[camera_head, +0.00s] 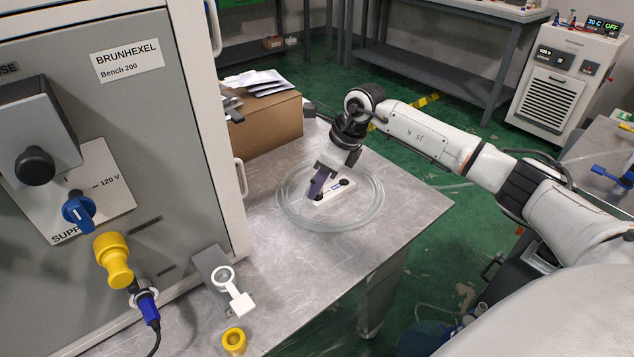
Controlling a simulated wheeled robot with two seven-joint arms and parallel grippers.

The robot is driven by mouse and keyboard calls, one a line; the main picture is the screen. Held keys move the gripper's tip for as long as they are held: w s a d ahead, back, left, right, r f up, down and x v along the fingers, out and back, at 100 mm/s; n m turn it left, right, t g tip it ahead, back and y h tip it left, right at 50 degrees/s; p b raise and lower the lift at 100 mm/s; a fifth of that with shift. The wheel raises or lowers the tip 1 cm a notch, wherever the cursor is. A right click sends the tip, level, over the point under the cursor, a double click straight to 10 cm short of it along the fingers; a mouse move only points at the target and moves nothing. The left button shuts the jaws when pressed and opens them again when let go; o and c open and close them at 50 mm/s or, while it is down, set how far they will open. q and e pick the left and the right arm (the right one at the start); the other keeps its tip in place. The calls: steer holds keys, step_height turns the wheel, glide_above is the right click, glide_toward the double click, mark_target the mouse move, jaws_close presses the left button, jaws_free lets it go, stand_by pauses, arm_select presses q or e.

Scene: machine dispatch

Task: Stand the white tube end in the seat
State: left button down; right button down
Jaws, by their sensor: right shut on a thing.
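My right gripper (319,188) points down over the steel table, inside a coil of clear tube (372,216). Its purple-blue jaw is low, at a small white block (333,198) with dark round spots, which looks like the seat. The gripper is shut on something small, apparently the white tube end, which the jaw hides. I cannot tell whether that end touches the block or stands upright. My left gripper is not in view.
A grey cabinet (120,130) with a blue knob (78,210) and yellow plug (114,262) fills the left. A cardboard box (265,128) stands behind the coil. A white ring-ended part (236,295) and yellow ring (234,341) lie in front. The table's right front is clear.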

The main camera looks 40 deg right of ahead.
steer(key=shift+f, duration=0.15)
steer(key=c, duration=1.1)
jaws_free()
steer(key=shift+r+p, duration=2)
steer(key=shift+r, duration=1.05)
